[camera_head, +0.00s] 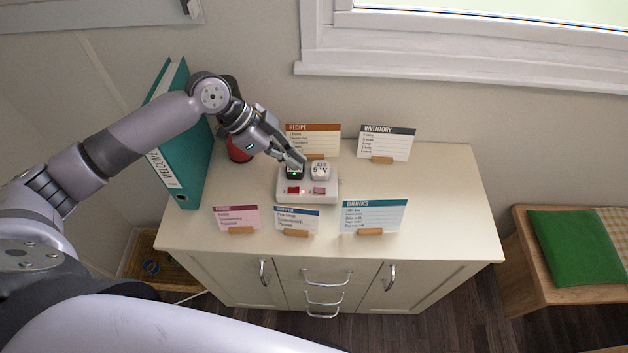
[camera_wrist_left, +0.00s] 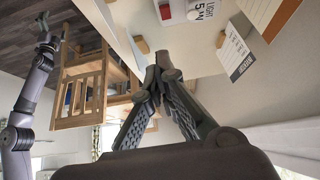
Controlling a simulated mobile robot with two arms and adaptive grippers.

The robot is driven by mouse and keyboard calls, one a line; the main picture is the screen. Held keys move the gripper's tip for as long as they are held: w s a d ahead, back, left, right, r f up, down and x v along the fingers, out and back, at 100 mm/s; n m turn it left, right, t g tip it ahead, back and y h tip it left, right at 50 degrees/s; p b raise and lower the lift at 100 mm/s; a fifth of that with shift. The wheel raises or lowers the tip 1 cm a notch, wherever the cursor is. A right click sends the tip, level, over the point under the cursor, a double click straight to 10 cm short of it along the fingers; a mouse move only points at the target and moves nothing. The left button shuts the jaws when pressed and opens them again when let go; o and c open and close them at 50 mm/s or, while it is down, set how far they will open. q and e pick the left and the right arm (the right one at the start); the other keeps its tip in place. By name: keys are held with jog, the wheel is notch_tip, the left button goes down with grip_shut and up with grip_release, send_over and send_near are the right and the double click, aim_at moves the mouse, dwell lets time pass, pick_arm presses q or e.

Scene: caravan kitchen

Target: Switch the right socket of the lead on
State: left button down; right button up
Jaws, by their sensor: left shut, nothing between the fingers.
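The white lead (camera_head: 307,199) lies on the cabinet top with two sockets side by side. A black plug (camera_head: 294,172) sits in its left socket and a white plug (camera_head: 320,171) in its right one. In front are two red switches, the left switch (camera_head: 293,190) and a paler right switch (camera_head: 319,191); their tilt is too small to read. My left gripper (camera_head: 298,161) is shut and empty, its tips just behind and above the plugs. In the left wrist view its fingertips (camera_wrist_left: 163,58) meet below the lead. My right gripper (camera_wrist_left: 44,30) shows small there, its jaws unclear.
Cards surround the lead: recipe (camera_head: 313,139), inventory (camera_head: 386,143), drinks (camera_head: 374,215), supper (camera_head: 297,219) and a pink card (camera_head: 236,217). A teal binder (camera_head: 184,165) and a red object (camera_head: 239,150) stand left. The cabinet top (camera_head: 440,200) is clear at right.

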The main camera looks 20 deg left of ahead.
pick_arm(q)
jog(key=shift+w+a+r, duration=0.45)
jog(key=shift+a+r, duration=0.2)
jog(key=shift+r, duration=0.15)
jog(key=p, duration=0.3)
send_over(314, 191)
notch_tip(314, 191, down, 7)
jog(key=shift+d+f, duration=0.15)
notch_tip(314, 191, down, 4)
jog(key=shift+r+p, duration=0.2)
jog(key=shift+p, duration=0.4)
jog(key=shift+f, duration=0.55)
